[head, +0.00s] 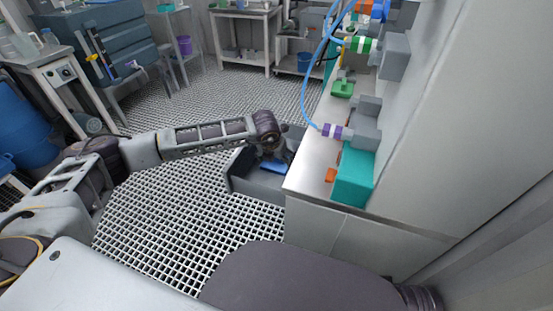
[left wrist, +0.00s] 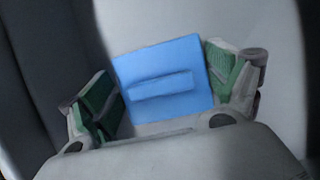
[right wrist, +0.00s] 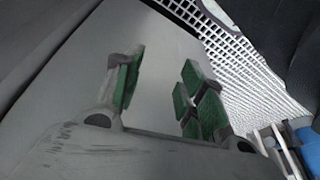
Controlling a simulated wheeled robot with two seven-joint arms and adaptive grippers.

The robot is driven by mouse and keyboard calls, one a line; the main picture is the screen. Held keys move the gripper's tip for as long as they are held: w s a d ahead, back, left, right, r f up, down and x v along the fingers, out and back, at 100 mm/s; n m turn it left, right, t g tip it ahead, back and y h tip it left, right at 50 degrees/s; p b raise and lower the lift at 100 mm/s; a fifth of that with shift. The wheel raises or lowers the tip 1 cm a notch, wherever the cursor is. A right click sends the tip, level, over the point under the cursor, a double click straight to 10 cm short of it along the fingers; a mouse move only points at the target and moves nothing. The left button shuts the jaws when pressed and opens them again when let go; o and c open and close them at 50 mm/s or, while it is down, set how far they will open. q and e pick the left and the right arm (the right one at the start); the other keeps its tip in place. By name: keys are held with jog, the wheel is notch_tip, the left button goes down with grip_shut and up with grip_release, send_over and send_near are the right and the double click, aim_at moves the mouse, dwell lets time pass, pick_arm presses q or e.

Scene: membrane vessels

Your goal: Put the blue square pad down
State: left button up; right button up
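The blue square pad (left wrist: 160,58) has a raised bar across its face. In the head view the pad (head: 273,166) shows low inside an open grey drawer (head: 262,192), partly hidden by my left gripper (head: 270,154). In the left wrist view my left gripper (left wrist: 165,95) has its green fingers spread wide, one on either side of the pad. The pad seems to lie on the pale drawer floor; whether a finger touches its edge is hard to tell. My right gripper (right wrist: 158,92) is apart-fingered and empty, beside a grey surface.
The bench top (head: 310,165) beside the drawer carries a teal block (head: 353,178) and grey fittings with blue hoses (head: 305,85). A dark item (head: 241,161) stands at the drawer's left side. The grated floor (head: 165,215) is clear.

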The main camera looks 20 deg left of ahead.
aim_at(273, 169)
pick_arm(q)
jog(key=shift+o, duration=0.6)
pick_arm(e)
jog(key=shift+r, duration=0.15)
pick_arm(q)
jog(key=shift+r, duration=0.15)
jog(key=p+v, duration=0.2)
jog(key=v, duration=1)
pick_arm(e)
jog(key=f, duration=0.3)
jog(key=shift+d+f+g, duration=0.25)
jog(key=shift+d+g, duration=0.05)
jog(key=shift+g, duration=0.1)
jog(key=shift+s, duration=0.1)
